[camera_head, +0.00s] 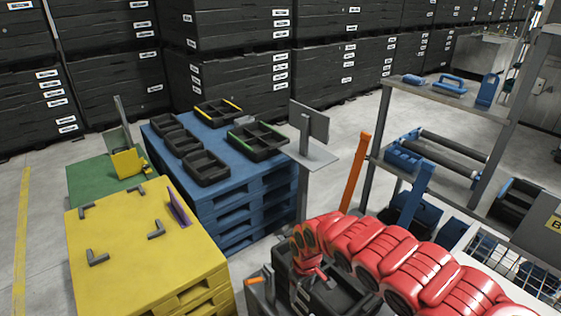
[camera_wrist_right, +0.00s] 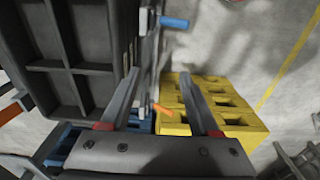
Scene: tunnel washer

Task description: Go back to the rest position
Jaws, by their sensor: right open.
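My right arm comes in from the right in the head view as a red segmented arm. Its gripper (camera_head: 308,285) points down over a dark bin at the bottom centre and is partly hidden against it. In the right wrist view the same gripper (camera_wrist_right: 160,90) has its two fingers spread apart, with nothing held between them. A dark compartmented tray (camera_wrist_right: 75,68) lies to the left of the fingers there. My left gripper is in neither view.
A yellow pallet (camera_head: 145,235) stands at the lower left, with a blue pallet (camera_head: 235,190) bearing several black trays behind it. An orange post (camera_head: 355,172), a screen stand (camera_head: 310,122) and a grey shelf rack (camera_head: 440,100) stand nearby. Grey floor is free at the far left.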

